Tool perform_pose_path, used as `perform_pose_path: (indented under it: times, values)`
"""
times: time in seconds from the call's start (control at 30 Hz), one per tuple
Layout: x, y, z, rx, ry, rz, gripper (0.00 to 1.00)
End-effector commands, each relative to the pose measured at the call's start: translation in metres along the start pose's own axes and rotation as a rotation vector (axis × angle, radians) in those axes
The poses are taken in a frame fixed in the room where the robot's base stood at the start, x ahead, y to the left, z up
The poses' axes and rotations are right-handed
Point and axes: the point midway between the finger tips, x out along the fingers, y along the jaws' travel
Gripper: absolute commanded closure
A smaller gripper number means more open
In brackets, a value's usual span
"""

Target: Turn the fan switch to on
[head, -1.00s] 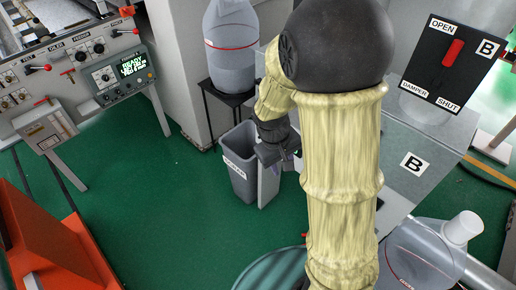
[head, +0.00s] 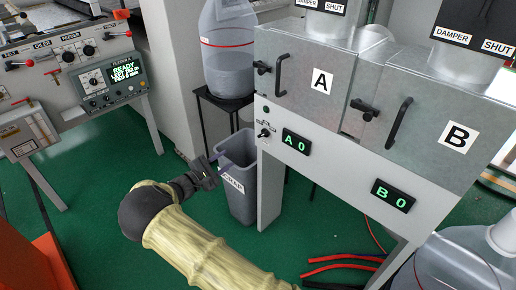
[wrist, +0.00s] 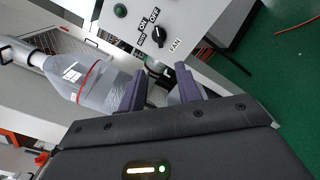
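The fan switch is a small black rotary knob (wrist: 158,36) with a white pointer line. In the wrist view it sits on a pale panel among ON, OFF and FAN labels; which label the pointer marks is hard to tell. In the head view the switch (head: 264,133) is on the white panel below cabinet A, left of the A 0 display. My gripper (head: 222,163) is open and empty, lower left of the switch, in front of the bin. In the wrist view my two fingers (wrist: 161,88) are apart, with the switch beyond them, not touching.
A grey bin (head: 241,198) stands just behind my gripper. A large clear bottle (head: 228,55) sits on a black stand. Cabinets A (head: 300,75) and B (head: 430,130) have protruding handles. A green round button (wrist: 120,11) is near the switch. Green floor is open at lower left.

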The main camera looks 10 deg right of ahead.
Motion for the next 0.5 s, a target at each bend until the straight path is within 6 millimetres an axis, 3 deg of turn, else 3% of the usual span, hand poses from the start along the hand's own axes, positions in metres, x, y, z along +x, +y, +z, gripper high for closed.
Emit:
perform_pose_path:
  times: [0.33, 0.5]
  values:
    - [-0.001, 0.002, -0.001, -0.001, -0.002, 0.01, 0.66]
    - [0.01, 0.002, 0.0, 0.0, -0.002, 0.008, 0.66]
